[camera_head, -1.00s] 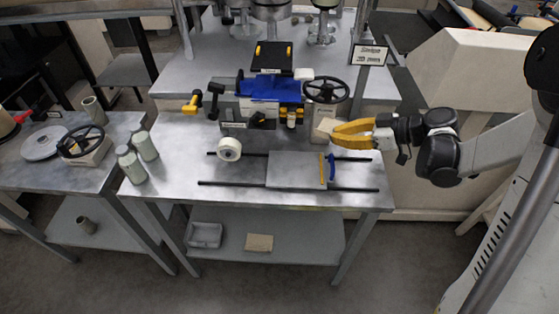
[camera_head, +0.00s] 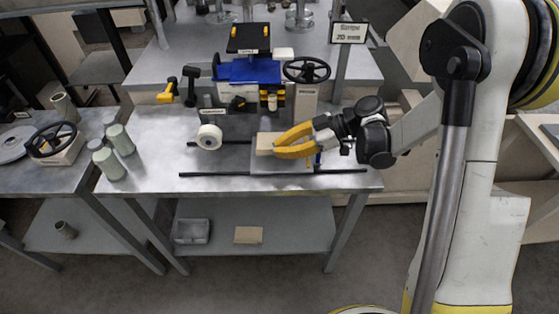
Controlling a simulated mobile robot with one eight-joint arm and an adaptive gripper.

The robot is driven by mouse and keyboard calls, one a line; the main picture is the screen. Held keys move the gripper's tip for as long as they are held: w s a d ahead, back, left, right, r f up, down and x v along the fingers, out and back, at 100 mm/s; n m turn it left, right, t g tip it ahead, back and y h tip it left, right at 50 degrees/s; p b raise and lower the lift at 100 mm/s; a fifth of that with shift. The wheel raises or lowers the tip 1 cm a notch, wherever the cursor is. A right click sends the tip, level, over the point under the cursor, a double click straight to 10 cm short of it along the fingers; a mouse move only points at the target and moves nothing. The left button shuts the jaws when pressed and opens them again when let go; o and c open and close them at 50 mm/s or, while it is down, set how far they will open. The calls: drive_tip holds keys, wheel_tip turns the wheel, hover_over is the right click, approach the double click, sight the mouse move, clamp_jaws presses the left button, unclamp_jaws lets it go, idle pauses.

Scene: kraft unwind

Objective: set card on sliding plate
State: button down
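The tan card (camera_head: 265,142), which looks like a thick light-brown block or stack, is between the yellow fingers of my gripper (camera_head: 276,145). My gripper comes in from the right and is shut on the card's right side. The grey sliding plate (camera_head: 264,167) lies across two dark rails on the workbench. The card is at the plate's back part in the picture; I cannot tell whether it touches the plate or is held just above it. The fingers hide much of the plate's back and right.
A white tape roll (camera_head: 209,137) stands left of the plate. The machine with blue cover (camera_head: 248,71) and black handwheel (camera_head: 306,69) rises behind. The front rail (camera_head: 230,174) crosses the bench; bare bench lies left.

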sight(280, 165)
wheel_tip(280, 165, down, 4)
drive_tip(key=shift+f+b, duration=0.1)
drive_tip(key=shift+b, duration=0.9)
drive_tip(key=c, duration=2.1)
unclamp_jaws()
drive_tip(key=o, duration=0.5)
